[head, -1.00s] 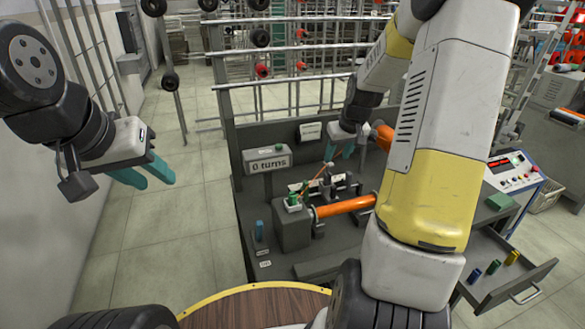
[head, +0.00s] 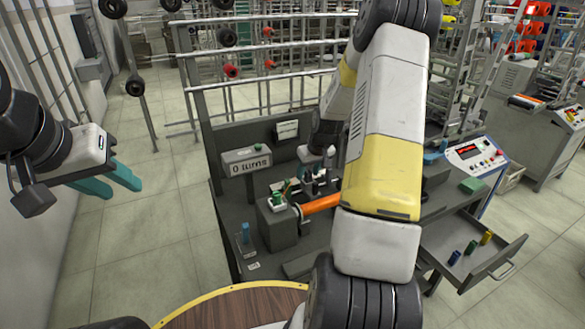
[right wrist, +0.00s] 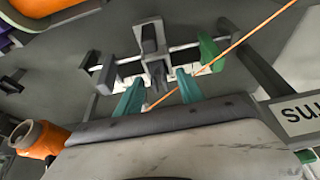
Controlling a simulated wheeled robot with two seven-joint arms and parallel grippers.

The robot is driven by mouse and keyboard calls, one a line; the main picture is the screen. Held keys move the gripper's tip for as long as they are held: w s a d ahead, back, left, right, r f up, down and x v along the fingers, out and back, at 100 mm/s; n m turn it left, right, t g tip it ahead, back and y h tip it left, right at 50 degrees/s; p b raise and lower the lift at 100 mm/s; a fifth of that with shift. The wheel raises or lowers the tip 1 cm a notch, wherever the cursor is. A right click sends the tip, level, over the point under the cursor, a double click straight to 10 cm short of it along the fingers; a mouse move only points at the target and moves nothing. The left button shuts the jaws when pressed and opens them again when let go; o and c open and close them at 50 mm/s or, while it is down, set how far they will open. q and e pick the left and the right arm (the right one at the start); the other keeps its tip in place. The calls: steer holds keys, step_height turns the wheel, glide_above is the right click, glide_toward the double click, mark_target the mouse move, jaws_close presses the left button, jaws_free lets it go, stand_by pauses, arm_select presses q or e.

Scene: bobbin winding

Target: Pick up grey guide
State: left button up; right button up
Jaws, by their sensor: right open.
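My right gripper (right wrist: 158,92) is open, its two teal fingers apart. A grey guide (right wrist: 157,72) on a thin metal rail shows in the gap between the fingertips. I cannot tell whether the fingers touch it. Other grey blocks (right wrist: 150,38) sit close by. A green guide (right wrist: 209,48) is to the right, with an orange thread (right wrist: 245,38) passing by it. In the head view my right forearm and wrist cover much of the winding bench, and the guide is too small to tell. My left gripper (head: 122,190) is open and empty at the far left, away from the bench.
An orange roller (head: 321,204) lies beside the guides. A counter sign (head: 247,160) stands behind them; its text also shows in the right wrist view (right wrist: 300,116). An open drawer (head: 490,268) with several small bobbins is at the right. A green block (head: 472,185) lies near the control box (head: 477,154).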

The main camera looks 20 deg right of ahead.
steer(key=shift+c, duration=0.4)
jaws_close()
